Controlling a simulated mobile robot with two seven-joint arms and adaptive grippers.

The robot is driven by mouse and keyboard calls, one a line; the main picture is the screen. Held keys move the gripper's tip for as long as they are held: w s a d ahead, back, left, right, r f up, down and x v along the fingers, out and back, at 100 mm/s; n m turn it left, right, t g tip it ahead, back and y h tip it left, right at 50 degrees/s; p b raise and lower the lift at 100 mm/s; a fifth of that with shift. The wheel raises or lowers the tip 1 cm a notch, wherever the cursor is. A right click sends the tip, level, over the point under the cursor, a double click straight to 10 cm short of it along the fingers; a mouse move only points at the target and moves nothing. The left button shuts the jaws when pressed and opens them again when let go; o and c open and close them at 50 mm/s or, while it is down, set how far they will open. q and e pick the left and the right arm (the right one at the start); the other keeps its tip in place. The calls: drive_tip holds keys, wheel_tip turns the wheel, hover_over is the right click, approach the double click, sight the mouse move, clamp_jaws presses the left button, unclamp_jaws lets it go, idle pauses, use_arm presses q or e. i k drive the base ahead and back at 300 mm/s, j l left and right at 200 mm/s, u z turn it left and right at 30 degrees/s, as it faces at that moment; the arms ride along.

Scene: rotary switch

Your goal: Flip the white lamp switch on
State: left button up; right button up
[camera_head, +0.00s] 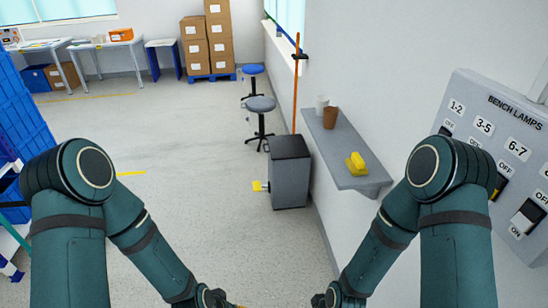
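A grey switch panel (478,98) marked "BENCH LAMPS" is on the wall at the right. Neither arm visibly touches the panel.
A grey wall shelf (346,146) holds a yellow object (356,163), a brown cup (330,117) and a white cup (321,104). A grey bin (289,172) and two stools stand along the wall. Blue crates (22,110) are at the left. The middle floor is clear.

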sight(529, 214)
drive_tip(key=j+z, duration=0.1)
drive_tip(key=z, duration=0.35)
drive_tip(key=k+z, duration=0.1)
drive_tip(key=z, duration=0.35)
drive_tip(key=j+z, duration=0.15)
drive_tip(key=z, duration=0.35)
drive_tip(key=k+z, duration=0.1)
drive_tip(key=z, duration=0.35)
drive_tip(key=j+z, duration=0.15)
drive_tip(key=z, duration=0.2)
drive_tip(key=j+z, duration=0.2)
drive_tip(key=z, duration=0.15)
drive_tip(key=j+z, duration=0.3)
drive_tip(key=k+j+z, duration=0.2)
drive_tip(key=j, duration=0.2)
drive_tip(key=j+z, duration=0.25)
drive_tip(key=j, duration=0.15)
drive_tip(key=k+j, duration=0.1)
drive_tip(key=j, duration=0.2)
drive_tip(key=k+j, duration=0.1)
drive_tip(key=j, duration=0.25)
drive_tip(key=k+j, duration=0.1)
drive_tip(key=j, duration=0.2)
